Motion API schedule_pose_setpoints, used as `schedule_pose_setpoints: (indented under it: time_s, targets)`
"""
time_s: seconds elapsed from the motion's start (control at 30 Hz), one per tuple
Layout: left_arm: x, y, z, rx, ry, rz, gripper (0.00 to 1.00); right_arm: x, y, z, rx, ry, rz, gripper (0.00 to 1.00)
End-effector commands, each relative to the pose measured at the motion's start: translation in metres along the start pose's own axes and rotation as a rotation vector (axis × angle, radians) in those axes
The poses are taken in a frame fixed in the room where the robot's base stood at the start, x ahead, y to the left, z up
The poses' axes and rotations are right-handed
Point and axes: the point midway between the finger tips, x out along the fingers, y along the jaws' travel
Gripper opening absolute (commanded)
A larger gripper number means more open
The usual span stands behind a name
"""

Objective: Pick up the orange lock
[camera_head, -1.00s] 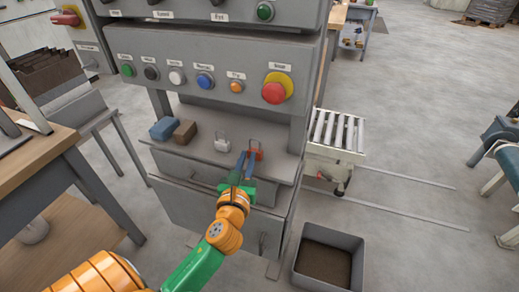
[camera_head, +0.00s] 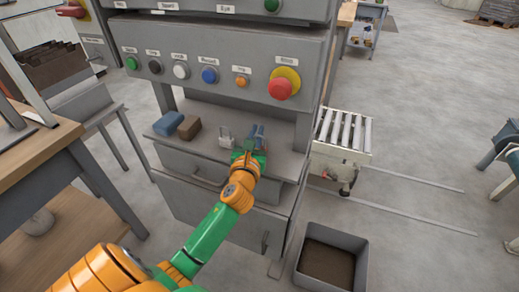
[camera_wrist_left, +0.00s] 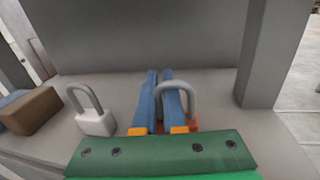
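The orange lock (camera_wrist_left: 193,124) stands on the machine's grey shelf. Its grey shackle shows in the left wrist view, and its orange body is mostly hidden behind my gripper. In the head view my gripper covers nearly all of it. My left gripper (camera_head: 257,131) is at the lock, with its blue fingers (camera_wrist_left: 159,103) a little apart. The shackle's arch overlaps the right finger in the left wrist view. I cannot tell whether the fingers touch the shackle. My right gripper is not in view.
A white lock (camera_head: 226,140) stands just left of my gripper. Blue (camera_head: 168,124) and brown (camera_head: 188,129) blocks lie farther left. The button panel (camera_head: 215,62) overhangs the shelf (camera_head: 285,135). A post rises at right, and a grey bin (camera_head: 331,258) stands on the floor.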

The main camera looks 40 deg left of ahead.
Motion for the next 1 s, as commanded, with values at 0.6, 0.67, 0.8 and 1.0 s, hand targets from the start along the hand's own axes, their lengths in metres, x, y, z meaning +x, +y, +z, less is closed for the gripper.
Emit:
schedule_pose_setpoints:
  time_s: [0.6,0.67,0.8,1.0]
  targets:
    - [-0.012,0.004,0.054,0.002,-0.003,-0.001,0.0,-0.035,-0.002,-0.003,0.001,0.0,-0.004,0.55]
    - [-0.026,0.007,0.071,0.002,-0.003,-0.002,0.0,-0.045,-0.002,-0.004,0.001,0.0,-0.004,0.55]
    - [-0.064,0.014,0.101,0.003,0.002,-0.004,0.0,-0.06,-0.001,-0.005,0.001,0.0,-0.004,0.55]
    - [-0.115,0.025,0.127,0.002,0.01,0.001,0.0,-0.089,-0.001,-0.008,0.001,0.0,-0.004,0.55]
